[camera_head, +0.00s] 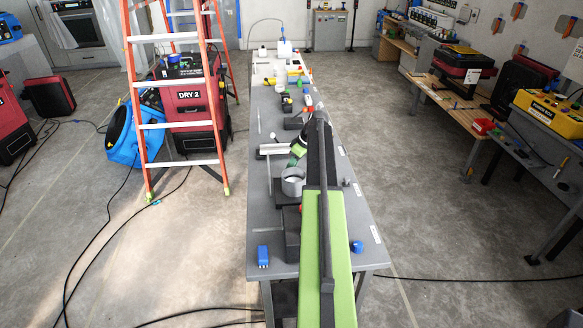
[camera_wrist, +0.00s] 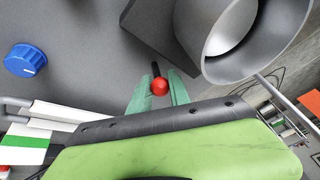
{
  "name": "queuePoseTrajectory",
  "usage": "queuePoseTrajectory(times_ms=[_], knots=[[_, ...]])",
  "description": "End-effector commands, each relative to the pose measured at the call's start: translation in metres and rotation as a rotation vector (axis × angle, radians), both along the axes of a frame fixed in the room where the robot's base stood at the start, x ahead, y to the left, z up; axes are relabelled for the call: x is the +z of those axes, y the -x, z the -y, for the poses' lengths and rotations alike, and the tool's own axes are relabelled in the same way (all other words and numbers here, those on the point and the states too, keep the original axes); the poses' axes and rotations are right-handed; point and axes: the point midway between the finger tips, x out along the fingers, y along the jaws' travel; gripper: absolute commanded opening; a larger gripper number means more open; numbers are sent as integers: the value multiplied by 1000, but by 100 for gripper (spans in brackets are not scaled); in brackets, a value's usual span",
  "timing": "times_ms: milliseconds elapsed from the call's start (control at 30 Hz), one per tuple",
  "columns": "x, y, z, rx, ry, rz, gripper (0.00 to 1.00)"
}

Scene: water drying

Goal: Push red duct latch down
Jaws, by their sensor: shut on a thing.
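The red ball knob of the duct latch (camera_wrist: 160,87) sits on a short dark stem in the wrist view. My gripper (camera_wrist: 159,94) has its two green fingers on either side of the knob, shut on it. The grey round duct (camera_wrist: 222,45) opens just to the upper right of the knob; it also shows in the head view (camera_head: 292,187) on the grey bench. In the head view my black and green arm reaches over the bench and hides most of the latch area and the fingers.
A blue dial (camera_wrist: 25,60) is at the left of the wrist view. An orange ladder (camera_head: 139,90) and a red dryer (camera_head: 194,105) stand to the left.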

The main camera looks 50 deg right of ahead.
Motion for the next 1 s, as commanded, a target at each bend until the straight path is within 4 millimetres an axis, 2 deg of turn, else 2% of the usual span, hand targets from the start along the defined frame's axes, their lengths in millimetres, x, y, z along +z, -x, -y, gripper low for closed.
queuePoseTrajectory(times_ms=[133,267,500,867,900,1000], knots=[[-6,3,4,-2,-46,35,0],[-16,9,13,-4,-172,144,0],[-14,15,18,-1,-332,278,0],[-8,17,18,1,-354,296,0],[-8,17,18,1,-354,296,25],[-8,16,18,1,-353,296,39]])
